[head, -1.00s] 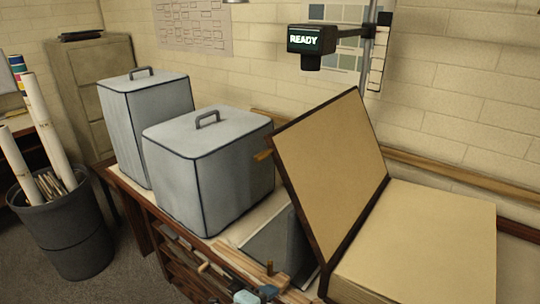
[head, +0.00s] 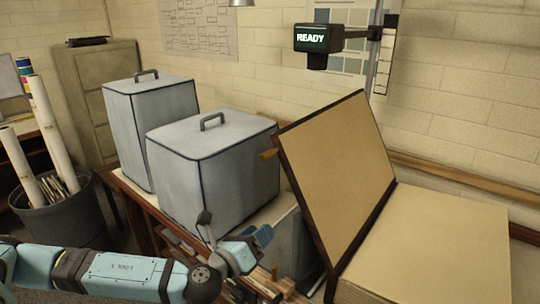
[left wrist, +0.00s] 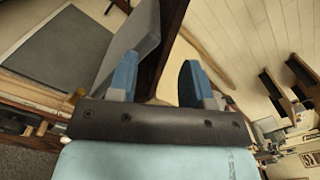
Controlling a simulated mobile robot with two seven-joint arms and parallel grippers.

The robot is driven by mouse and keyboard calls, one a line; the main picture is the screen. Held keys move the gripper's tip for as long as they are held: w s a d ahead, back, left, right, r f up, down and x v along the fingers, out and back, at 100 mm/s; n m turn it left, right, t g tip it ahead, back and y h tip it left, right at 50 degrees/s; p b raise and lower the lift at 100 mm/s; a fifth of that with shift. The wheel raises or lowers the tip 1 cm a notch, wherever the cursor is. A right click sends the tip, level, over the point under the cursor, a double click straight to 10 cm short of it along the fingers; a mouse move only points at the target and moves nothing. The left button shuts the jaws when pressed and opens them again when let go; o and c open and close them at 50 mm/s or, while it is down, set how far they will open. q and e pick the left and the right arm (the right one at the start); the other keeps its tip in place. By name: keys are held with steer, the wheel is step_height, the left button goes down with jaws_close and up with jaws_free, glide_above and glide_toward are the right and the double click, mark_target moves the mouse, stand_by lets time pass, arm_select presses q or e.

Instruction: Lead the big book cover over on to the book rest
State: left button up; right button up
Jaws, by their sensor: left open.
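The big book cover (head: 335,175) stands raised and leans left, its tan inner side facing me with a dark border. An orange-brown tab (head: 268,154) sticks out from its left edge. The page block (head: 435,245) lies to its right. A grey slanted block, seemingly the book rest (head: 290,245), is left of the cover's foot and partly hidden by the cover and my gripper. My left gripper (head: 236,234) is open and empty, low in front of the rest and left of the cover. In the left wrist view its blue fingers (left wrist: 157,80) are spread, with a dark edge beyond them.
Two grey lidded boxes (head: 212,165) (head: 150,120) stand on the bench left of the cover. A screen reading READY (head: 318,38) hangs above on a pole. A bin with paper rolls (head: 62,215) stands at left. Clamps and wooden parts lie at the bench front.

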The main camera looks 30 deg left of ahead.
mark_target(270, 150)
arm_select(q)
steer(key=s+a+r+m+t+b, duration=0.2)
steer(key=a+r+m+t, duration=0.25)
steer(key=r+m, duration=0.45)
steer(key=shift+n+h, duration=0.4)
steer(key=shift+n, duration=0.2)
steer(key=shift+a+r+p+x, duration=0.15)
steer(key=shift+p+x, duration=0.85)
steer(key=shift+x, duration=1.8)
steer(key=shift+a+r+p+x, duration=0.15)
steer(key=shift+p+x, duration=0.8)
steer(key=shift+x, duration=1.9)
steer(key=shift+g+p+x, duration=0.25)
steer(key=shift+p+x, duration=0.2)
steer(key=shift+x, duration=0.95)
steer(key=shift+w+f, duration=0.1)
jaws_close()
